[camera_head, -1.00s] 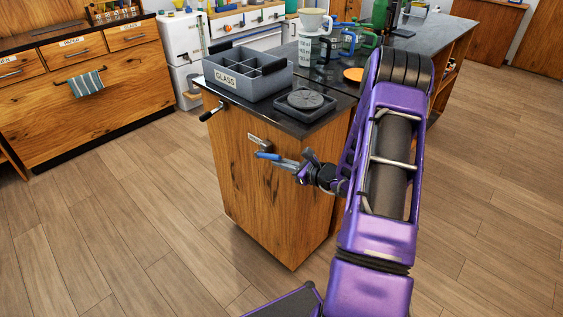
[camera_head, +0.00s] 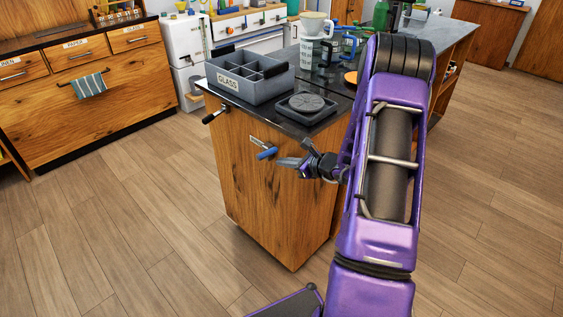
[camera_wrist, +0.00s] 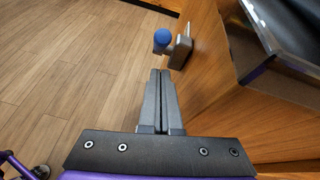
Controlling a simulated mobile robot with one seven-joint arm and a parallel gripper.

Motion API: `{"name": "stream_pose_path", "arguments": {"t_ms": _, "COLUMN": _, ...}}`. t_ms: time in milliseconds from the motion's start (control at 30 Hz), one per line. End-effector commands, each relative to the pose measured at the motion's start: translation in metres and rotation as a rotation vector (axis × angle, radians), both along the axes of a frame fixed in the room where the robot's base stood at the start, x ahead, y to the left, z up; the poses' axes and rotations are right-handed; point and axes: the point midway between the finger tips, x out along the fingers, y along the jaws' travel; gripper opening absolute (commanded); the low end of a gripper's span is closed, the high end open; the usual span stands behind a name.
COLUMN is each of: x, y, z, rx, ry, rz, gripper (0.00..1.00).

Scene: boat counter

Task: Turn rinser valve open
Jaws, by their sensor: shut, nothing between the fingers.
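The rinser valve has a blue lever (camera_head: 267,153) on a grey mount, on the wooden end panel of the counter. In the wrist view the blue lever end (camera_wrist: 162,38) points toward the camera, beside its grey mount (camera_wrist: 181,52). My gripper (camera_head: 281,161) is just right of the lever in the head view. In the wrist view my gripper (camera_wrist: 160,72) has its two fingers together, empty, with their tips short of the lever and a small gap visible.
A grey divided bin labelled GLASS (camera_head: 249,77) stands on the counter's near left corner. A black handle (camera_head: 214,115) sticks out below it. The dark counter edge (camera_wrist: 265,45) is close on the right in the wrist view. Floor left of the counter is clear.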

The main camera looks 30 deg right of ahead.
Motion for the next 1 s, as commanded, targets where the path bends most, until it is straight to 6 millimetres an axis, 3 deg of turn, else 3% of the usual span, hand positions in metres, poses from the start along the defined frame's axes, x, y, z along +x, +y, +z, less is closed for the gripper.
{"name": "stream_pose_path", "arguments": {"t_ms": 67, "x": -0.003, "y": -0.008, "z": -0.02, "rx": -0.001, "ry": 0.0, "rz": 0.001, "gripper": 0.0}}
{"name": "stream_pose_path", "arguments": {"t_ms": 133, "x": -0.015, "y": -0.015, "z": -0.002, "rx": -0.003, "ry": -0.002, "rz": -0.001, "gripper": 0.0}}
{"name": "stream_pose_path", "arguments": {"t_ms": 300, "x": -0.047, "y": -0.028, "z": 0.017, "rx": -0.002, "ry": 0.0, "rz": 0.001, "gripper": 0.0}}
{"name": "stream_pose_path", "arguments": {"t_ms": 633, "x": -0.081, "y": -0.041, "z": 0.036, "rx": 0.0, "ry": -0.001, "rz": 0.005, "gripper": 0.0}}
{"name": "stream_pose_path", "arguments": {"t_ms": 767, "x": -0.083, "y": -0.045, "z": 0.027, "rx": 0.027, "ry": -0.028, "rz": 0.021, "gripper": 0.0}}
{"name": "stream_pose_path", "arguments": {"t_ms": 1000, "x": -0.086, "y": -0.052, "z": -0.007, "rx": 0.137, "ry": -0.199, "rz": 0.074, "gripper": 0.0}}
